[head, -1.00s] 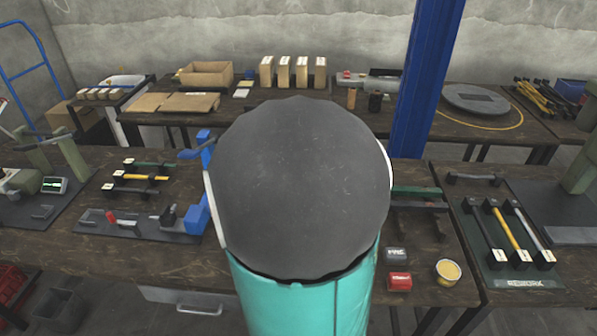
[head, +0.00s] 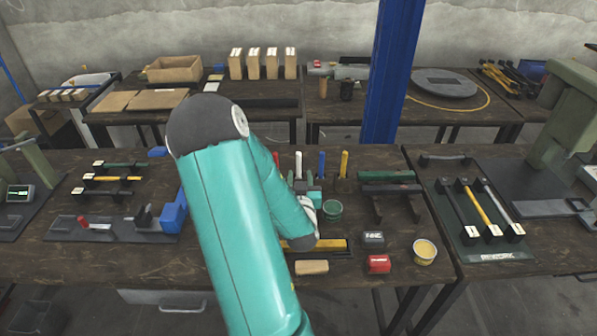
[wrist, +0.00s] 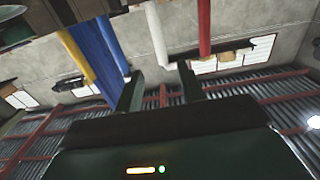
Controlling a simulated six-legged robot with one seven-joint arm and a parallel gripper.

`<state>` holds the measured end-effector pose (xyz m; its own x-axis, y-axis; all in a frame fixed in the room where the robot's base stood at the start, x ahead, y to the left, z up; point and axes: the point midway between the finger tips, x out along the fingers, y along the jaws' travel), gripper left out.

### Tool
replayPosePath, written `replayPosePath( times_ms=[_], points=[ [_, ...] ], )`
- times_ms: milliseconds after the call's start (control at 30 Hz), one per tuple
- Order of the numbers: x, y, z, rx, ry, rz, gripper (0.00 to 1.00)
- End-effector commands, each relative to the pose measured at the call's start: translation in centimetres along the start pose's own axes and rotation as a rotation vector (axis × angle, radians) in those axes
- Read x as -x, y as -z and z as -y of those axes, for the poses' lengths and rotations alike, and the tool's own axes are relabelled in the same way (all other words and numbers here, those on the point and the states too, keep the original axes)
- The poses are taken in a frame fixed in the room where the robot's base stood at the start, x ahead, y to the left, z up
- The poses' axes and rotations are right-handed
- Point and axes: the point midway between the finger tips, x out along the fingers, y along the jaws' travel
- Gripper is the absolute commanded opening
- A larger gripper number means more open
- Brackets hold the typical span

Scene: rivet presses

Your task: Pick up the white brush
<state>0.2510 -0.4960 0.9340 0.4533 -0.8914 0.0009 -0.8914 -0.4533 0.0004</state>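The white brush (head: 298,164) stands upright among the coloured handles, just behind my arm in the head view; its lower part is hidden. In the wrist view, the white brush (wrist: 155,32) lines up with the gap between my fingertips, with its free end near them. My gripper (wrist: 159,72) is open with nothing held. I cannot tell whether the fingers reach around the brush.
A red handle (head: 276,160), a blue handle (head: 321,165) and a yellow handle (head: 344,163) stand close beside the white one. A green cup (head: 332,208) is near my wrist. A dark box (head: 374,239), a red box (head: 378,263) and a yellow tin (head: 424,251) lie at the front right.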

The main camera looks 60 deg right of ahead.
Motion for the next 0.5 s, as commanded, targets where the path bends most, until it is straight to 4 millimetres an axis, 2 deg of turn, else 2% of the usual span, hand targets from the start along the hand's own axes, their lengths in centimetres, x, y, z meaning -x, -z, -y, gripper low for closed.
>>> replayPosePath(
  times_ms=[100,367,500],
  points=[
    [-2.3,0.0,0.0,0.000,0.001,-0.002,0.39],
    [-4.6,0.1,0.1,0.000,0.001,0.001,0.39],
    [-6.6,0.3,0.2,0.001,0.001,0.000,0.39]
  ],
)
